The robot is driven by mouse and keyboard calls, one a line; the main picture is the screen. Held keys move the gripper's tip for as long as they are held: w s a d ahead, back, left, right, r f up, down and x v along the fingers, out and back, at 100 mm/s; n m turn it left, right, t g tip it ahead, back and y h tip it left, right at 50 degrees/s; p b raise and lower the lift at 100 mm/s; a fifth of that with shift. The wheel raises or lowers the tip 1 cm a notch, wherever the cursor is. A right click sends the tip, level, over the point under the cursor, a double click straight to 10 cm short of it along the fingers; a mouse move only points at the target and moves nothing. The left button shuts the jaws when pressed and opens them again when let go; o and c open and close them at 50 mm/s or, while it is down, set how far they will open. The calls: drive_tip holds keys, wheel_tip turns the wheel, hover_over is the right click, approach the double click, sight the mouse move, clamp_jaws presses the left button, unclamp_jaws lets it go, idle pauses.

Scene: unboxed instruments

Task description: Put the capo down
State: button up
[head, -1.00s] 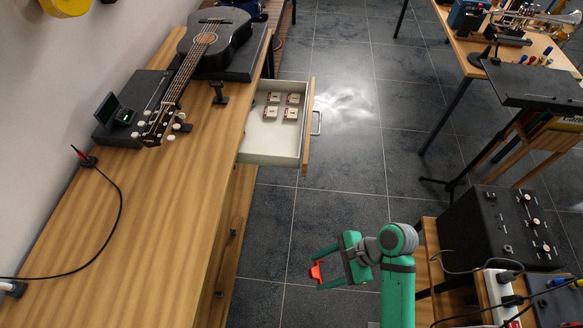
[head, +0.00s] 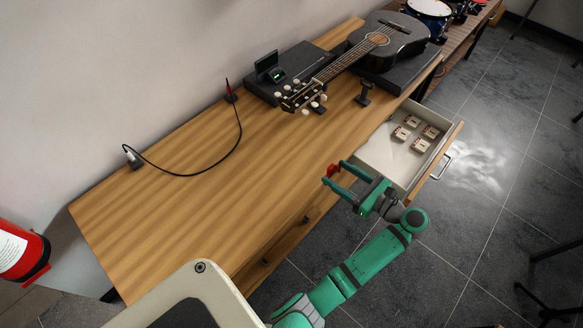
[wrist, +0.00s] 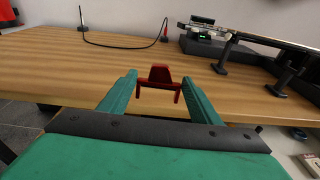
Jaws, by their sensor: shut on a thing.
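The red capo (head: 333,170) is held between the fingertips of my gripper (head: 337,177) at the edge of the wooden bench (head: 215,190). In the wrist view the capo (wrist: 160,77) sits between the two green fingers of my gripper (wrist: 158,92), with the bench top (wrist: 100,60) behind it. My gripper is shut on the capo. In the head view the capo appears near the bench's front edge; whether it is above the surface or touching it is hard to tell.
A black guitar (head: 385,45) lies on the bench at the back, with a black case and tuner (head: 268,72) beside its headstock. A black stand (head: 364,92) is nearby. An open drawer (head: 385,160) holds several small boxes. A cable (head: 240,135) lies left; the middle bench top is clear.

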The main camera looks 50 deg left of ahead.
drive_tip(key=w+a+r+y, duration=0.2)
drive_tip(key=w+a+r, duration=0.4)
drive_tip(key=r, duration=0.3)
hover_over(297, 173)
drive_tip(key=w, duration=0.1)
drive_tip(key=shift+g, duration=0.3)
drive_tip(key=f, duration=0.8)
drive_tip(key=shift+d+f, duration=0.25)
drive_tip(key=shift+f, duration=0.05)
drive_tip(key=shift+s+a+f, duration=0.2)
drive_tip(key=shift+s+f, duration=0.1)
drive_tip(key=shift+f, duration=0.15)
drive_tip(key=shift+s+a+f, duration=0.15)
drive_tip(key=shift+s+f, duration=0.15)
drive_tip(key=shift+f, duration=0.15)
drive_tip(key=shift+w+f, duration=0.15)
drive_tip(key=shift+f, duration=1.3)
drive_tip(key=o, duration=1.1)
drive_tip(key=shift+o, duration=0.2)
drive_tip(key=shift+d, duration=0.1)
drive_tip(key=w+d, duration=0.1)
drive_tip(key=d, duration=1)
drive_tip(key=shift+d, duration=0.4)
